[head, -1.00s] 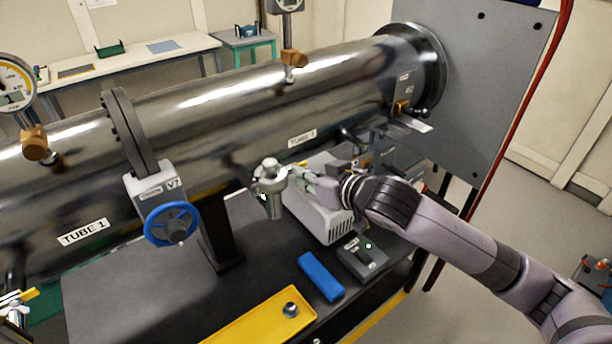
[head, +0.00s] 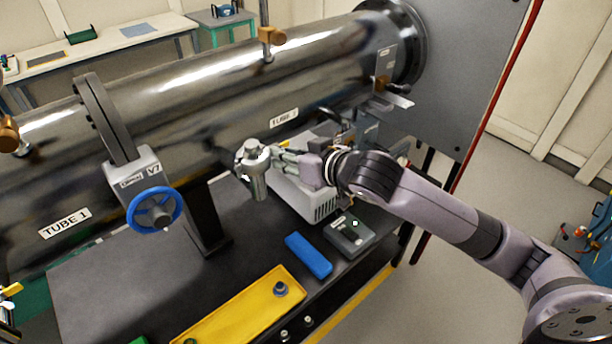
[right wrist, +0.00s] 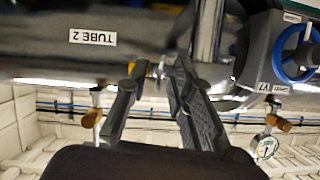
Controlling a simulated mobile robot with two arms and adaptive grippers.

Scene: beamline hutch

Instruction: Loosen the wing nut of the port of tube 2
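Tube 2 is the polished steel pipe (right wrist: 145,50) whose label TUBE 2 (right wrist: 93,37) shows upside down in the right wrist view. In the head view a grey port fitting (head: 258,185) with a pale clamp hangs at the pipe's lower side. My right gripper (head: 275,156) is beside it, on its right. In the right wrist view the right gripper (right wrist: 160,68) has its fingers apart, with small brass and silvery parts in the gap. I cannot make out the wing nut clearly or whether the fingers touch it.
Valve V7 with a blue handwheel (head: 155,209) stands left of the port. A pale grey box (head: 300,197) is below my right gripper. A blue block (head: 308,255), a dark control box (head: 349,236) and a yellow tray (head: 240,309) lie on the dark bench.

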